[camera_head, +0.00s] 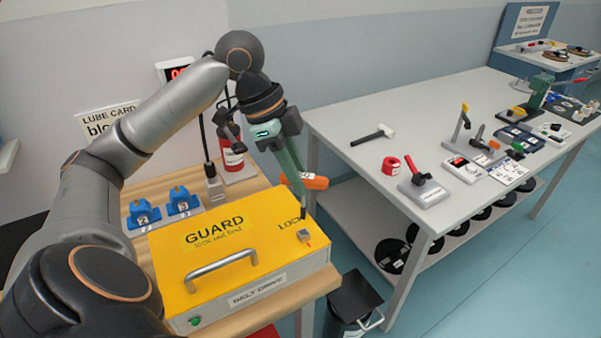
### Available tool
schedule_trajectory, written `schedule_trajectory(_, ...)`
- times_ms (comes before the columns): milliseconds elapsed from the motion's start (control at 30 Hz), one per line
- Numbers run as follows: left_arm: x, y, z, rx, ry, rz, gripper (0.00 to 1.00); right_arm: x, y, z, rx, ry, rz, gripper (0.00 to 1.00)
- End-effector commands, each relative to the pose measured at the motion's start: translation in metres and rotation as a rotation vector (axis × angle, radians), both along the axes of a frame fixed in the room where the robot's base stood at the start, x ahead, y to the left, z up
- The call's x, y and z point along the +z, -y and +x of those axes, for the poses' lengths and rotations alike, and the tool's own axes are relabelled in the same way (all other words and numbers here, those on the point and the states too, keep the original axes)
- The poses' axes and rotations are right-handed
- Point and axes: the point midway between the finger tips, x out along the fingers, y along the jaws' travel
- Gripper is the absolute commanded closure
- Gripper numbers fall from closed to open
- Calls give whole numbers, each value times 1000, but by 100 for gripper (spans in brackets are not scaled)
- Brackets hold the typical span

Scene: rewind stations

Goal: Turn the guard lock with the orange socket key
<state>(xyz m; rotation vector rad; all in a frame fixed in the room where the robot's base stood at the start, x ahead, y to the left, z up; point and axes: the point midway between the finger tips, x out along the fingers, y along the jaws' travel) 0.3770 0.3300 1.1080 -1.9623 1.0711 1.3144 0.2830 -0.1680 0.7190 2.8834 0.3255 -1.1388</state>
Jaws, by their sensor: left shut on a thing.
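The yellow guard box (275,215) stands on the wooden bench, with the words GUARD and LOCK on its top and a metal handle. The guard lock (304,236) is a small grey square piece near the right edge of the box top, beside the word LOCK. My left gripper (298,180) points down above this side of the box and is shut on the orange socket key (315,182). The key's orange grip lies crosswise and its dark shaft points down. The shaft's end appears a little above the lock, apart from it. My right gripper is out of view.
Blue numbered blocks (183,202) and a red bottle (231,152) stand behind the box on the wooden bench (150,189). A black bin (355,302) stands on the floor. The white table (330,117) at right holds a hammer (372,135), red tape (391,166) and other tools.

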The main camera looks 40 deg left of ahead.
Motion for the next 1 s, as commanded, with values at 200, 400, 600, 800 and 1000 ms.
schedule_trajectory(200,-2,2,-2,246,7,1,100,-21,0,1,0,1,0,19)
schedule_trajectory(400,5,3,-4,485,2,6,100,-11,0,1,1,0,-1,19)
schedule_trajectory(600,6,5,-5,701,1,5,100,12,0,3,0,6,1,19)
schedule_trajectory(800,-26,5,-4,719,1,0,100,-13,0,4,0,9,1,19)
schedule_trajectory(1000,-30,5,-4,719,2,0,100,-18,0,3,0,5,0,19)
